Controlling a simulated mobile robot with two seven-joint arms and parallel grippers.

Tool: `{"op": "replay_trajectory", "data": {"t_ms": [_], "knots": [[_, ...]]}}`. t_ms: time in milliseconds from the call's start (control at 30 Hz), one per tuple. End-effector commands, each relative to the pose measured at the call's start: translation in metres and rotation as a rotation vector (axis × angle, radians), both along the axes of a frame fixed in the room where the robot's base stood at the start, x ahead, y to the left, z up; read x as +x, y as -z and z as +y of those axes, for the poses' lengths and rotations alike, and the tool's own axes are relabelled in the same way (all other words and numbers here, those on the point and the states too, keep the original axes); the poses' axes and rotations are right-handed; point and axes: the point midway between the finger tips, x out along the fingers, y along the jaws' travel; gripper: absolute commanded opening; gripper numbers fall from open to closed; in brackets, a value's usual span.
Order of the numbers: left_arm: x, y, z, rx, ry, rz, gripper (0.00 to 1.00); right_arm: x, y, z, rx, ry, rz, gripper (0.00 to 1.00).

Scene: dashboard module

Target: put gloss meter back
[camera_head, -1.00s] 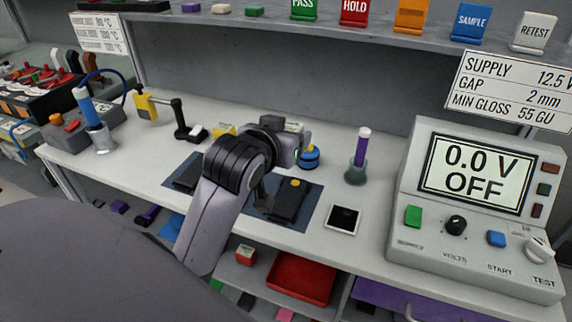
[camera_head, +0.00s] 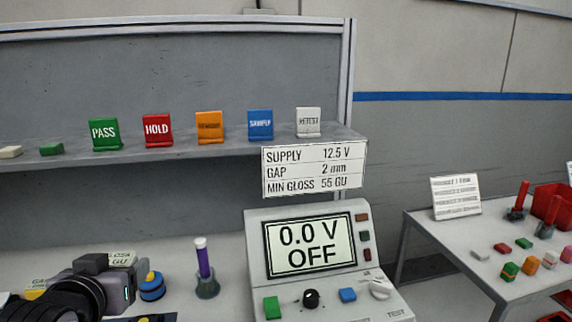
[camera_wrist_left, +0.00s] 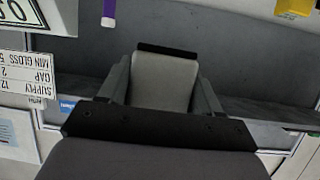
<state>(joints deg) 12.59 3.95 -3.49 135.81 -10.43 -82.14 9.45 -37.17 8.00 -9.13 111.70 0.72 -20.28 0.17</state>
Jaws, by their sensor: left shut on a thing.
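My left gripper (camera_head: 112,285) is low at the left of the head view, seen from behind. In the left wrist view its two dark fingers (camera_wrist_left: 162,90) are closed on the sides of a grey block with a black end, which I take to be the gloss meter (camera_wrist_left: 163,75). In the head view the gripper and wrist mostly hide the held thing, and I cannot tell whether it touches the bench. A pale plate lettered "GU" (camera_head: 122,259) shows just behind the gripper. My right gripper is not in view.
The tester (camera_head: 310,250) reads 0.0 V OFF. A shelf (camera_head: 200,143) with coloured cards runs above. A side table (camera_head: 490,245) stands at right.

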Motion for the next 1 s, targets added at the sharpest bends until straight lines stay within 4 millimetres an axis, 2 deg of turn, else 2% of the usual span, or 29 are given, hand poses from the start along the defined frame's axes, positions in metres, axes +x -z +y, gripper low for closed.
{"op": "replay_trajectory", "data": {"t_ms": [33, 200, 400, 633, 1000], "knots": [[-0.004, 0.015, -0.007, 0.003, 0.019, 0.009, 0.23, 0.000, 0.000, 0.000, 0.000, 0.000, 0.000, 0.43], [-0.018, 0.054, -0.029, 0.003, 0.083, 0.009, 0.23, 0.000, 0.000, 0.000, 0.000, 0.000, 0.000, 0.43], [-0.037, 0.086, -0.050, -0.009, 0.143, 0.005, 0.23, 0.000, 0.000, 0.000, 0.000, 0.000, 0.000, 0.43], [-0.050, 0.102, -0.062, -0.022, 0.174, -0.002, 0.23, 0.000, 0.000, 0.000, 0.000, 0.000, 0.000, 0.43], [-0.048, 0.103, -0.060, -0.022, 0.169, -0.005, 0.23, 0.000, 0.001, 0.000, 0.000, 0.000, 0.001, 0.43]]}}
